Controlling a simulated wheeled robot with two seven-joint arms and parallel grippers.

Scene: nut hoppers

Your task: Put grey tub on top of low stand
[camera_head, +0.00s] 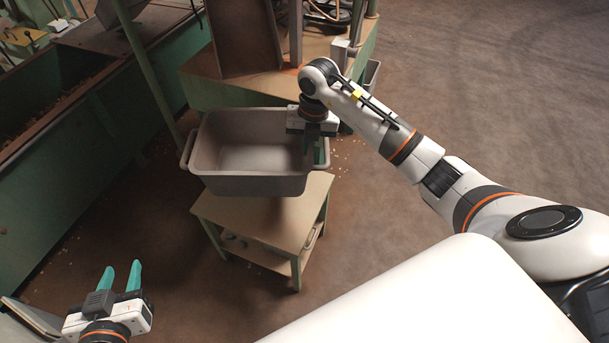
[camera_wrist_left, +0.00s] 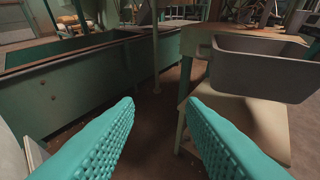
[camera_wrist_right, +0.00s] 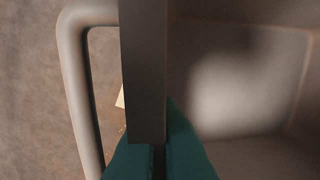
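The grey tub (camera_head: 248,184) is upright over the back part of the low stand (camera_head: 262,213), a small tan table with a lower shelf. Both also show in the left wrist view, the tub (camera_wrist_left: 262,75) above the stand (camera_wrist_left: 262,122). I cannot tell whether the tub's base touches the stand's top. My right gripper (camera_head: 313,140) is shut on the tub's right wall, beside its right handle; the right wrist view shows the wall (camera_wrist_right: 144,70) between the fingers and the handle loop (camera_wrist_right: 76,90). My left gripper (camera_head: 120,274) is open and empty, low at the front left.
A long green trough (camera_head: 50,190) runs along the left. A green machine with a tan top (camera_head: 225,93) stands behind the tub, with a thin green post (camera_head: 150,70) to its left. Brown floor is clear at the right and between trough and stand.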

